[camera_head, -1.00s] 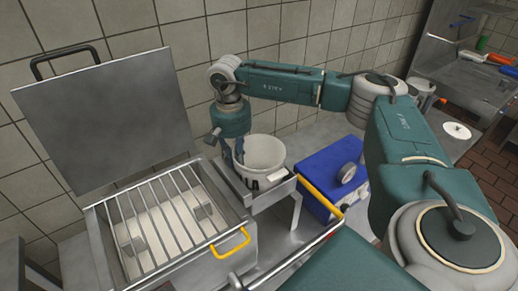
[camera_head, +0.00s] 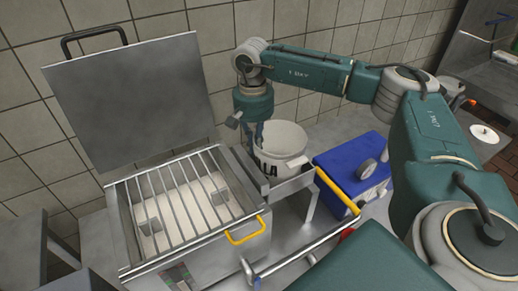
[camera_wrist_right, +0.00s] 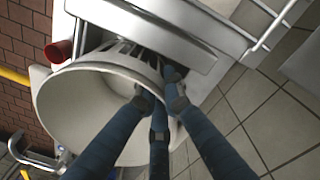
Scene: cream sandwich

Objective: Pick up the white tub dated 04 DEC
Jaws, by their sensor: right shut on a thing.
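A white tub (camera_head: 285,142) stands in a metal holder beside the open steel unit in the head view. Dark letters, partly readable as LA, show on its front; no date is legible. My right gripper (camera_head: 257,135) reaches down at the tub's left side, with its fingers at the rim. In the right wrist view, the tub's wide pale opening (camera_wrist_right: 75,115) faces the camera, and the fingers of my right gripper (camera_wrist_right: 161,95) are shut on its rim. The fingers hide part of the rim. I cannot tell whether the tub's base is lifted. My left gripper is not visible.
The steel unit's lid (camera_head: 135,100) stands raised, with a barred grate (camera_head: 185,200) below and a yellow handle (camera_head: 248,230) at its front. A blue box (camera_head: 350,165) stands right of the tub, close to a yellow-ended bar (camera_head: 338,190). The tiled wall is close behind.

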